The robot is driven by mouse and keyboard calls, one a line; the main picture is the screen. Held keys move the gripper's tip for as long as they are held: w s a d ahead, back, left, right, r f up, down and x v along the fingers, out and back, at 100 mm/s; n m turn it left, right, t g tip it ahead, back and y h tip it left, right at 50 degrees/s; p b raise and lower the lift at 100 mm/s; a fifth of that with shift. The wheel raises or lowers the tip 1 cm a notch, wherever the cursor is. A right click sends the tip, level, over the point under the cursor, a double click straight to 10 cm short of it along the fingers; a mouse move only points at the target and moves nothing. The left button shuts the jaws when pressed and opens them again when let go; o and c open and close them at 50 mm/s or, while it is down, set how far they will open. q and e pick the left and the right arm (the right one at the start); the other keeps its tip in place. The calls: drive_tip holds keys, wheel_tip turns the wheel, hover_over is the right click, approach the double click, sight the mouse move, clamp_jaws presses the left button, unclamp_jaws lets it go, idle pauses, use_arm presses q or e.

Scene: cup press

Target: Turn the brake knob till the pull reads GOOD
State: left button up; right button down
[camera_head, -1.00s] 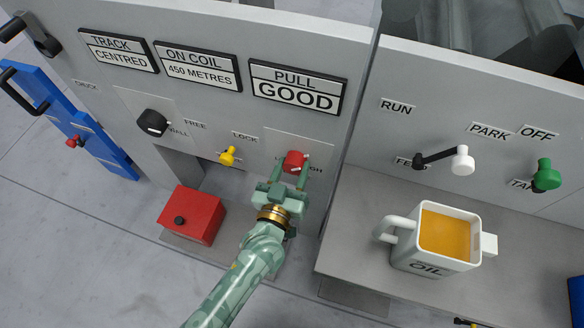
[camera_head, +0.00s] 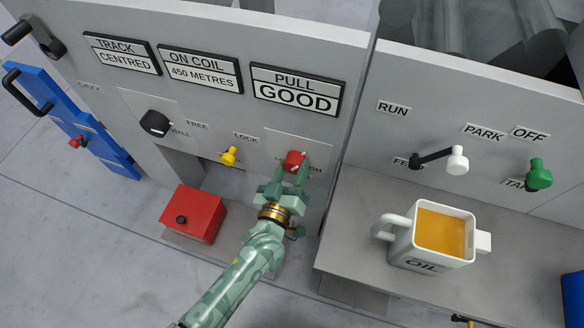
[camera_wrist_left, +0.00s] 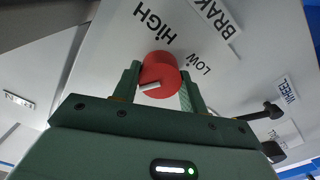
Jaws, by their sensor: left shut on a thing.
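The red brake knob (camera_head: 293,161) sits on a pale plate on the grey panel, below the display sign reading PULL GOOD (camera_head: 297,91). My left gripper (camera_head: 285,177) reaches up to it and is shut on it. In the left wrist view the knob (camera_wrist_left: 160,76) is between the two green fingers (camera_wrist_left: 158,88), with a white pointer mark toward its lower left. The words HIGH, LOW and part of BRAKE show around it there. My right gripper is not in view.
A yellow lever (camera_head: 229,155) and a black knob (camera_head: 154,123) are left of the brake knob. A red box (camera_head: 191,214) stands below them. An oil jug (camera_head: 434,236) stands on the grey shelf at right, under a white-tipped lever (camera_head: 456,160) and a green tap (camera_head: 539,174).

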use_arm(q)
drive_tip(key=o, duration=1)
drive_tip(key=shift+f, duration=0.1)
drive_tip(key=shift+c, duration=0.2)
drive_tip(key=shift+s, duration=0.1)
drive_tip(key=shift+s, duration=0.2)
drive_tip(key=p+v, duration=0.5)
drive_tip(key=v, duration=1.1)
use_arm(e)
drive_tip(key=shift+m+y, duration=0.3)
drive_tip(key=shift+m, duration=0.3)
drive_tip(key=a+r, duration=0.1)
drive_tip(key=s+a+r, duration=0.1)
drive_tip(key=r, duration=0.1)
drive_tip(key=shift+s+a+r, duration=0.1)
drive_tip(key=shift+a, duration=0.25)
